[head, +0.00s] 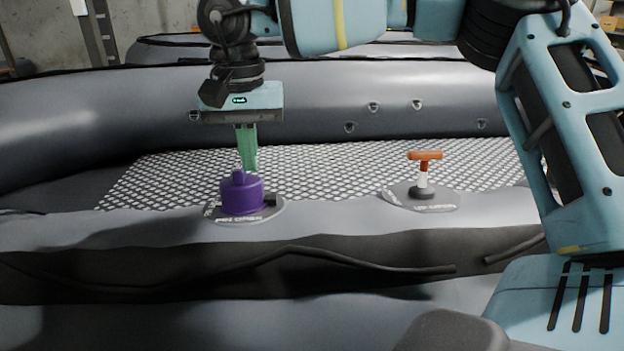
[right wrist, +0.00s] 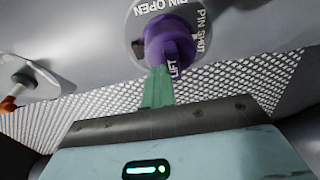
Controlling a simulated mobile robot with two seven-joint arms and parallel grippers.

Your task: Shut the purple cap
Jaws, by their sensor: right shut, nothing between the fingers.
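The purple cap (head: 241,195) stands upright on a round grey valve plate (head: 215,211) lettered "PIN OPEN" on the boat's near tube. In the right wrist view the purple cap (right wrist: 170,42) has a tab marked "LIFT", and the plate (right wrist: 143,12) also reads "PIN SHUT". My right gripper (head: 248,168) points down with its green fingers together and empty, at the cap's back side in the head view. In the right wrist view its fingertips (right wrist: 159,72) overlap the cap's edge. I cannot tell whether they touch it. My left gripper is not in view.
An orange T-handle (head: 425,156) on a white stem stands on another round plate to the right. The grey inflatable tube (head: 100,232) runs across the front, with a dark rope line below. A patterned floor (head: 330,170) lies behind the cap, before the far tube.

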